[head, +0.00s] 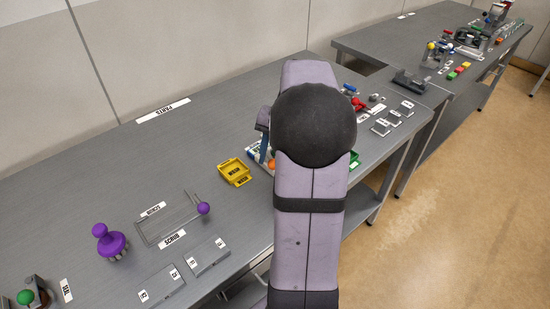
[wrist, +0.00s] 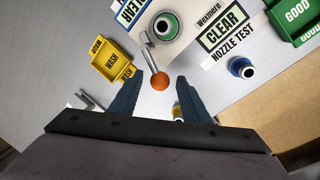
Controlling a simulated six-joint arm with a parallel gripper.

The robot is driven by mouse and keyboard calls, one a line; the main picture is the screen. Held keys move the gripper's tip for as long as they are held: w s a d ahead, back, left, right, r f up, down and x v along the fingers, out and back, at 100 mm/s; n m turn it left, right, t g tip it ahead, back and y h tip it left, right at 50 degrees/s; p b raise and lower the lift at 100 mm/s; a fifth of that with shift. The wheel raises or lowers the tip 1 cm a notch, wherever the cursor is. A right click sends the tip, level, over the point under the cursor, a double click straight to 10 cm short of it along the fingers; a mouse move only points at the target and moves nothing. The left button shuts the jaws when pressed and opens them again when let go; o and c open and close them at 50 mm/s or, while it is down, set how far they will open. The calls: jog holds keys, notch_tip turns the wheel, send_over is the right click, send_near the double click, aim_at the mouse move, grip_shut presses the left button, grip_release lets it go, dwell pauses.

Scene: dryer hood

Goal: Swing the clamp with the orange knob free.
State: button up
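The orange knob (wrist: 160,82) shows in the wrist view at the end of a thin metal clamp arm (wrist: 149,52). The arm runs up to beside a green-ringed round fitting (wrist: 164,26) with a dark centre. My gripper (wrist: 161,77) is open, with one dark blue finger on each side of the knob and a visible gap to both. I cannot tell how far the fingertips are above it. In the head view the orange knob (head: 271,163) peeks out left of my arm, which hides most of the clamp and gripper.
A yellow WASH tray (wrist: 101,67) lies left of the knob. A green GOOD bin (wrist: 291,22) stands at the upper right. A blue-ringed nozzle (wrist: 241,68) is right of the clamp. A second dark-topped fitting (wrist: 178,112) is partly hidden near the right finger.

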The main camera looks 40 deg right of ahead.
notch_tip(320, 180, up, 7)
jog(key=s, duration=0.1)
jog(key=shift+d+r, duration=0.15)
jog(key=shift+d, duration=0.25)
jog(key=shift+s, duration=0.1)
jog(key=shift+c, duration=0.4)
jog(key=c, duration=0.5)
jog(key=shift+r, duration=0.3)
grip_shut()
notch_tip(320, 180, up, 6)
jog(key=a+r+g+y+p, duration=0.1)
jog(key=a+y+p, duration=0.1)
jog(key=p, duration=1.2)
jog(key=w+f+m, duration=0.1)
jog(key=m, duration=0.3)
jog(key=w+f+m+t+p, duration=0.1)
jog(key=m, duration=0.4)
jog(key=w+a+f+m, duration=0.1)
jog(key=m, duration=0.3)
jog(key=shift+a+f, duration=0.1)
jog(key=shift+f, duration=0.25)
